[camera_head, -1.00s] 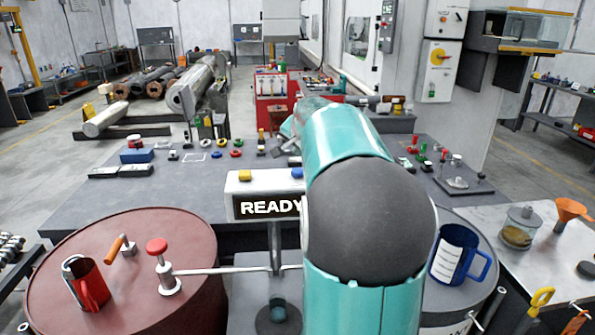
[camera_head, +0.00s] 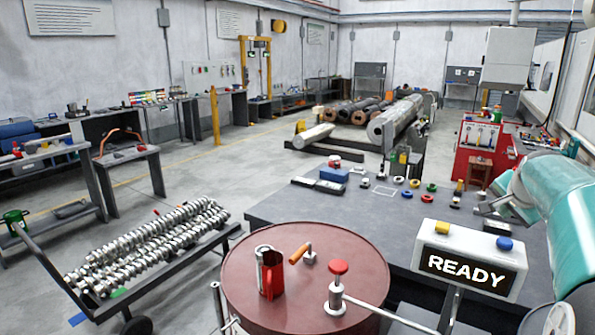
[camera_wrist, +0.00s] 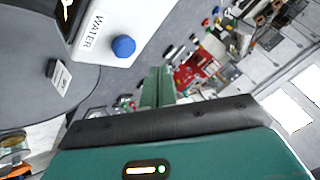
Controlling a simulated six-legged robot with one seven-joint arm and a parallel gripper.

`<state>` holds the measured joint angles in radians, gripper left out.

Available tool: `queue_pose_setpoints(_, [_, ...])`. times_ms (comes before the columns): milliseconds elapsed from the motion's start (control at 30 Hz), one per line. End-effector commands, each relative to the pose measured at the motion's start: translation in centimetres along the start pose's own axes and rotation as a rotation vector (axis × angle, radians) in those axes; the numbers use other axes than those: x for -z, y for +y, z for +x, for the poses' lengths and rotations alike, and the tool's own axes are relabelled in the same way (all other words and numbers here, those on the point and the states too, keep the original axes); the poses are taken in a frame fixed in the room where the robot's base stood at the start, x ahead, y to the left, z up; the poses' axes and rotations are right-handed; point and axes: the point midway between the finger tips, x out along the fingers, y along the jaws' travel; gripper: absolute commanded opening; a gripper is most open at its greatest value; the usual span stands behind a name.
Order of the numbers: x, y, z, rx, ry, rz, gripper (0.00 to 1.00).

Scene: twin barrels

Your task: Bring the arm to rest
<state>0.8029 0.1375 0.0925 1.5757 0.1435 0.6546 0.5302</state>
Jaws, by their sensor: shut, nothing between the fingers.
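My arm (camera_head: 550,195), teal and grey, reaches in from the right edge of the head view, beside the READY sign. In the wrist view my gripper (camera_wrist: 157,88) shows as two teal fingers close together, shut with nothing between them. It points out past a white box (camera_wrist: 110,35) lettered WATER with a blue button.
A white READY sign (camera_head: 470,265) stands close to my arm. A grey workbench (camera_head: 300,210) lies behind. A cart of metal shafts (camera_head: 150,245) stands left.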

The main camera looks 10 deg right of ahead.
Motion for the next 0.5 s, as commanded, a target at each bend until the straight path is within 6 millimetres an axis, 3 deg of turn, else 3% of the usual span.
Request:
queue_pose_setpoints(100, [-5.7,-2.5,-3.0,0.019,-0.053,-0.134,0.00])
queue_pose_setpoints(233, [-13.6,-3.8,-7.2,0.043,-0.126,-0.326,0.00])
queue_pose_setpoints(367, [-21.1,-3.3,-11.1,0.072,-0.196,-0.520,0.00])
queue_pose_setpoints(500, [-28.4,-0.9,-15.0,0.111,-0.267,-0.727,0.00])
